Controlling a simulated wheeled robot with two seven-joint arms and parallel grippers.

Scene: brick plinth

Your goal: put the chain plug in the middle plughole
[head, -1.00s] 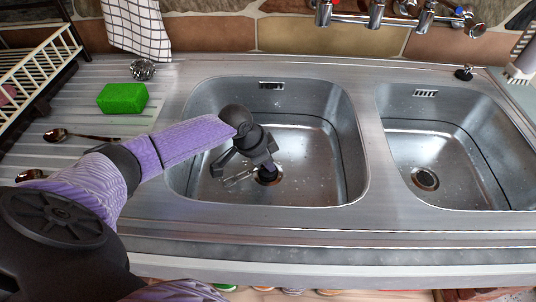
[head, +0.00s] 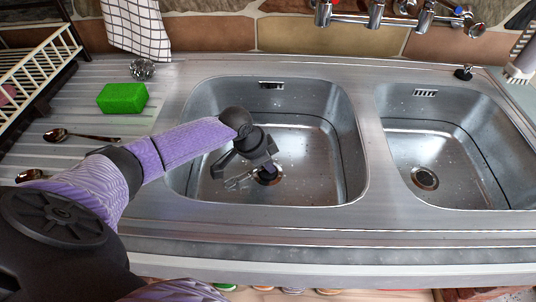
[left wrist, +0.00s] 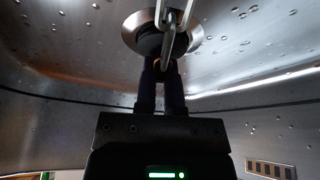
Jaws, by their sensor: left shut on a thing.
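My left gripper (head: 266,172) reaches down into the large basin (head: 335,190), the left one of the two in the head view. It is shut on the chain plug, whose dark body (left wrist: 149,43) shows just beyond the fingertips in the left wrist view. Bright metal chain links (left wrist: 170,32) cross in front of it. In the head view the chain (head: 238,182) sticks out to the left of the fingers. The plug overlaps the plughole's metal ring (left wrist: 196,36); I cannot tell whether it is seated or just above. My right gripper is not in view.
The right basin (head: 470,185) has its own open plughole (head: 425,178). A small dark object (head: 464,73) sits on the back ledge. A green sponge (head: 122,98), a scourer (head: 142,69) and spoons (head: 82,136) lie on the drainer. Taps (head: 376,14) are on the back wall.

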